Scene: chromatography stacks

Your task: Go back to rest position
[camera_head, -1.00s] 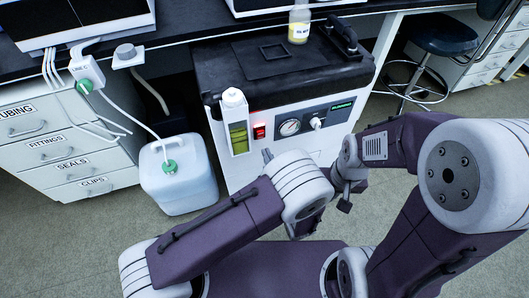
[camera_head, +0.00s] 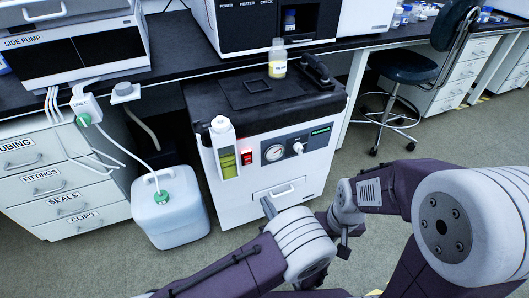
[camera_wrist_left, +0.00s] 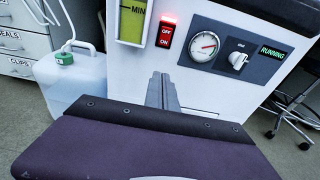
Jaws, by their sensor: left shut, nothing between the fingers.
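My left gripper (camera_head: 268,207) is in front of the white cabinet unit (camera_head: 240,195), which has a black top. Its fingers also show in the left wrist view (camera_wrist_left: 162,90), shut together with nothing between them. My right gripper (camera_head: 343,249) hangs lower right of the unit, small and dark, and its fingers are unclear. Both arms are bent low in the front of the head view.
The unit carries a gauge (camera_head: 273,153), a lit red switch (camera_head: 247,157) and a small bottle (camera_head: 278,58) on top. A white jug (camera_head: 168,207) stands left on the floor, by labelled drawers (camera_head: 50,188). A stool (camera_head: 405,70) stands right. Floor between stool and unit is clear.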

